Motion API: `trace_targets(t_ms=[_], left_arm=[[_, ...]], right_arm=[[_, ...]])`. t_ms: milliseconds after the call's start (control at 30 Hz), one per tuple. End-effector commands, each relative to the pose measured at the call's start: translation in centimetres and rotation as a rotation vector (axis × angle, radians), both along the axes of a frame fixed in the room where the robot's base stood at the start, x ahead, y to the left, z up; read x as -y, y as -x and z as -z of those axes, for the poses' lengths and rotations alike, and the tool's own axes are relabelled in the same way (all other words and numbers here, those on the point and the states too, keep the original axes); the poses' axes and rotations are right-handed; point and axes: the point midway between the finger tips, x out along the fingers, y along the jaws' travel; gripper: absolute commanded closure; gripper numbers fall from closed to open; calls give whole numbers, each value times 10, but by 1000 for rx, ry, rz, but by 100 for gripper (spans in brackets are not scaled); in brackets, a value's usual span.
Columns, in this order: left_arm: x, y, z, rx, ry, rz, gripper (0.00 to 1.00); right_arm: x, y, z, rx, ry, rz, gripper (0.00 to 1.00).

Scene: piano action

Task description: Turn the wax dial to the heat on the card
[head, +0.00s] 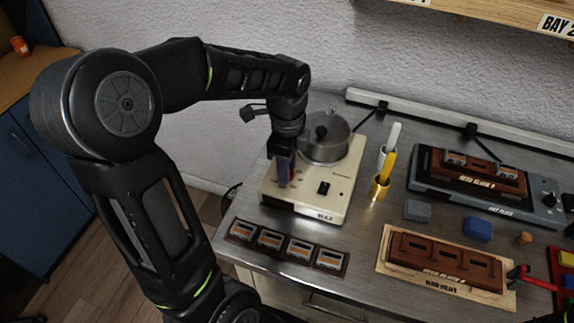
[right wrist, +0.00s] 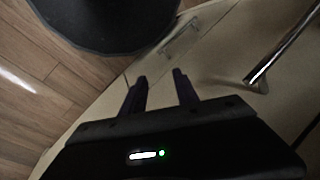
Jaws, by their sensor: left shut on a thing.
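The cream wax heater (head: 336,190) stands at the back left of the steel bench, with a lidded metal pot (head: 327,148) on it and a WAX label on its front. My left gripper (head: 284,178) points down over the left part of its top, shut on what appears to be the dial. The fingers hide the dial, so its setting cannot be read. A black switch (head: 323,188) sits to the right of the fingers. I cannot make out a card with a readable heat. My right gripper (right wrist: 160,88) is open and empty in the right wrist view.
Several small framed pieces (head: 285,246) lie in a row before the heater. A brass cup (head: 380,188) with a yellow stick is close on its right. A hot plate (head: 432,178) and a wooden board (head: 388,264) with a brown block are further right.

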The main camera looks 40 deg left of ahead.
Motion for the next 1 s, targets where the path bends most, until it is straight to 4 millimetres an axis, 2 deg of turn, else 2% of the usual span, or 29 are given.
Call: trace_targets(t_ms=[467, 500, 733, 1000], left_arm=[[0, -1, -1, 3, -1, 18, 100], [0, -1, -1, 3, -1, 17, 67], [0, 0, 0, 2, -1, 17, 48], [0, 0, -1, 1, 0, 17, 48]], right_arm=[[0, 0, 0, 0, 0, 0, 64], [0, 0, 0, 0, 0, 0, 64], [0, 0, 0, 0, 0, 0, 64], [0, 0, 0, 0, 0, 0, 64]])
